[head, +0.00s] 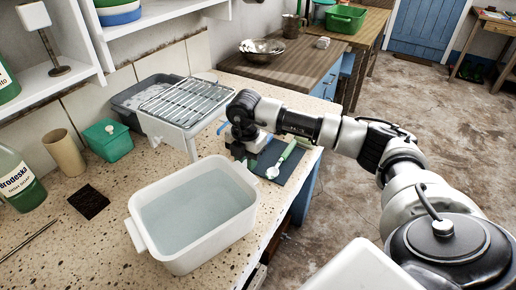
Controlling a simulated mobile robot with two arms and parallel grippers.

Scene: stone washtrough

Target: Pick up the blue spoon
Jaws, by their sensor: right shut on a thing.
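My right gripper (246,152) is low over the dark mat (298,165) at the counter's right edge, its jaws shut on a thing. A utensil with a green handle and a pale head (281,160) lies on the mat, just right of the gripper. My left gripper is not in view.
A white basin of water (140,232) stands in front of the gripper. A wire rack (186,101) stands behind left, beside a grey tub (130,105). A green box (107,141), a beaker (65,153) and a bottle (17,180) stand at left.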

